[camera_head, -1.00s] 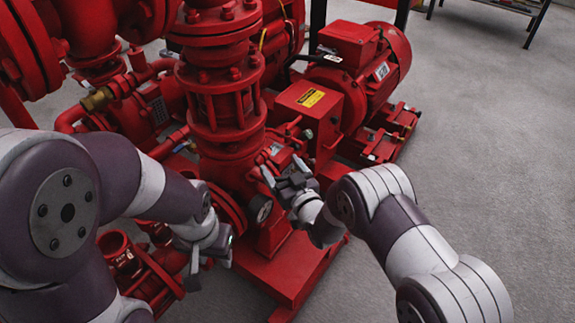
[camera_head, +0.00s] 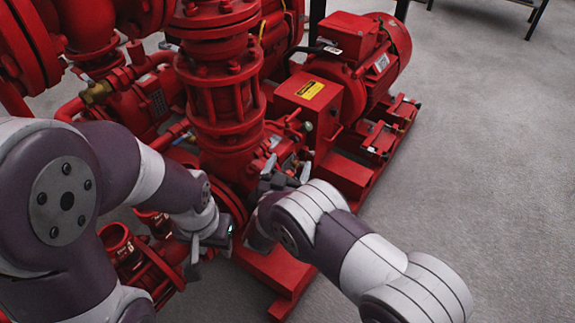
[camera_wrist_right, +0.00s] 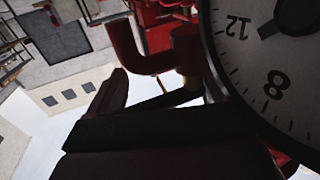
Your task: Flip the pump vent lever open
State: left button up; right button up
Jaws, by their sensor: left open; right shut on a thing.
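The red pump (camera_head: 232,165) stands in the middle of the head view. My right gripper (camera_head: 286,174) is at its front, below the flanged column, and its wrist hides much of that spot. In the right wrist view the dark fingers (camera_wrist_right: 150,108) are shut on a thin dark bar, which looks like the pump vent lever (camera_wrist_right: 168,100), by a small brass fitting (camera_wrist_right: 191,93). The lever is mostly hidden, so its angle is hard to tell. My left gripper (camera_head: 208,256) is open and empty, left of the pump's front.
A large round gauge (camera_wrist_right: 285,65) stands close on the right of the wrist view, beside the fingers. A red motor (camera_head: 362,60) sits behind the pump on the red base frame (camera_head: 275,268). Red pipes and flanges crowd the left. Grey floor (camera_head: 480,150) is clear on the right.

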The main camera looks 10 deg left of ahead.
jog(key=shift+d+r+m+h, duration=0.15)
jog(key=shift+r+m+h, duration=0.1)
jog(key=shift+m+h, duration=0.25)
